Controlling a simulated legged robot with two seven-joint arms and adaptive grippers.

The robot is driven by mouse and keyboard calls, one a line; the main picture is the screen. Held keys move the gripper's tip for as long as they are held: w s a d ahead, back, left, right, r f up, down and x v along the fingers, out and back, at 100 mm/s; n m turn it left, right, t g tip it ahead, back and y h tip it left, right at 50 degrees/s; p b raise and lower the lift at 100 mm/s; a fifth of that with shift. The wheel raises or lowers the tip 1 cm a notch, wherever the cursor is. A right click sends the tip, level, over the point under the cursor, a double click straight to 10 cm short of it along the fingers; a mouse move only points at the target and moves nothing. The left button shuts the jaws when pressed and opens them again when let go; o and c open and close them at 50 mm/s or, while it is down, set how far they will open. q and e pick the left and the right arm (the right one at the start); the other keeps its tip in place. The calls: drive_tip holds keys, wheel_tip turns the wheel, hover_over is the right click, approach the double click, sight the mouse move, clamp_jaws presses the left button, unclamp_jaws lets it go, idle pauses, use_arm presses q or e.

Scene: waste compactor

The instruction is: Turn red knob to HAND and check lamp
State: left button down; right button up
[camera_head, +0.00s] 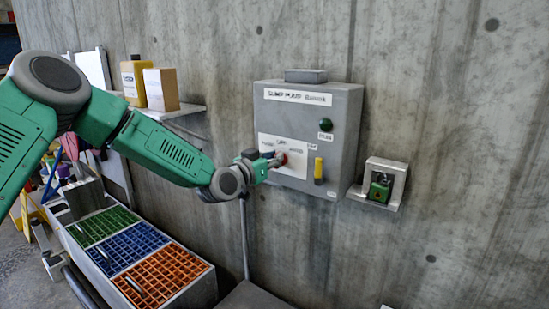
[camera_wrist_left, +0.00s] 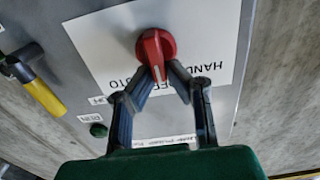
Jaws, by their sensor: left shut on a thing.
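The grey sump pump box (camera_head: 271,105) hangs on the concrete wall. Its red knob (camera_head: 283,158) sits on a white label plate and is partly covered by my left gripper (camera_head: 275,160). In the left wrist view my left gripper (camera_wrist_left: 165,72) is shut on the red knob (camera_wrist_left: 154,45), whose bar stands roughly upright in that picture. HAND, OFF and AUTO are printed upside down around it; I cannot tell which one it points to. The round green lamp (camera_head: 326,125) looks dark; it also shows in the left wrist view (camera_wrist_left: 98,130). My right gripper is out of view.
A yellow handle (camera_head: 318,170) sticks out of the box below the lamp. A bracket with a green padlock (camera_head: 380,188) is on the wall to the right. A shelf (camera_head: 180,110) holds a yellow canister and a carton. Bins with coloured grates (camera_head: 160,275) stand below left.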

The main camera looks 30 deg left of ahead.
use_arm(q)
drive_tip(key=shift+w+a+f+n+b, duration=0.1)
drive_tip(key=shift+a+n+b, duration=0.15)
drive_tip(key=shift+n+b, duration=1.1)
drive_tip(key=shift+s+a+f+n+b, duration=0.1)
drive_tip(key=shift+a+f+n+b, duration=0.1)
drive_tip(key=shift+n+b, duration=1.15)
drive_tip(key=shift+w+a+f+n+b, duration=0.1)
drive_tip(key=shift+a+n+b, duration=0.15)
drive_tip(key=shift+n+b, duration=1.1)
drive_tip(key=shift+r+n+p, duration=0.1)
drive_tip(key=shift+n+p, duration=0.3)
drive_tip(key=shift+n, duration=0.15)
drive_tip(key=c, duration=1.6)
unclamp_jaws()
drive_tip(key=shift+a, duration=0.15)
